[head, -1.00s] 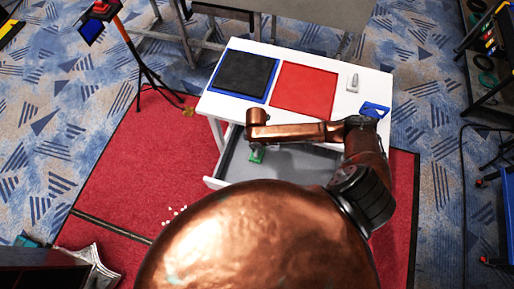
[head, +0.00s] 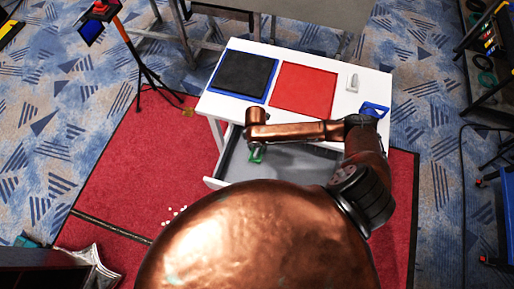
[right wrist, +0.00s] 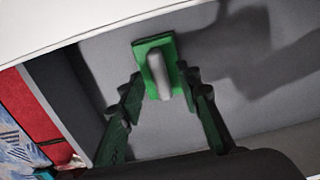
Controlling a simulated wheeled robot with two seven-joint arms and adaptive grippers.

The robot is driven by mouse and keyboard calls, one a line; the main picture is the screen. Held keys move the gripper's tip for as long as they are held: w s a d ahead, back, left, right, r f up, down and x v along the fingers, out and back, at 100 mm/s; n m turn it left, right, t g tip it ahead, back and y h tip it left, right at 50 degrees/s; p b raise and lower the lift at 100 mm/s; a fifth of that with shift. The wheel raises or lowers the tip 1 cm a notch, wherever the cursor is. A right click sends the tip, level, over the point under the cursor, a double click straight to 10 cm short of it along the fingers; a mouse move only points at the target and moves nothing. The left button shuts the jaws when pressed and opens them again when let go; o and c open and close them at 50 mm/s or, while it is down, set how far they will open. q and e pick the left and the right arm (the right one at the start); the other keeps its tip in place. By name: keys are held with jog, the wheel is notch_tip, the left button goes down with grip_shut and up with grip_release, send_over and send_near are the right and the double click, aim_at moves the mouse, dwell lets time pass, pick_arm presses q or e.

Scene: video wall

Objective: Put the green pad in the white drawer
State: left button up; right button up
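The white drawer (head: 212,183) is pulled open under the white table, and its grey inside shows. The green pad (right wrist: 146,47) has a grey handle and appears against the grey drawer floor in the right wrist view; it shows small in the head view (head: 256,158). My right gripper (right wrist: 164,88) is over the drawer, with its dark green fingers spread on either side of the pad and handle. Gaps show between fingers and handle. Whether the pad rests flat on the floor is hard to tell. My left gripper is out of view.
On the white tabletop (head: 217,105) lie a black square on a blue one (head: 243,74), a red square (head: 304,90), a grey handled piece (head: 352,83) and a blue piece (head: 374,109). A tripod (head: 143,75) stands at left. A dark shelf (head: 490,95) is at right.

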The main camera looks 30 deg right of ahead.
aim_at(256, 149)
notch_tip(256, 149, up, 11)
jog(key=p, duration=0.2)
jog(key=shift+a+r, duration=0.15)
jog(key=shift+r, duration=0.05)
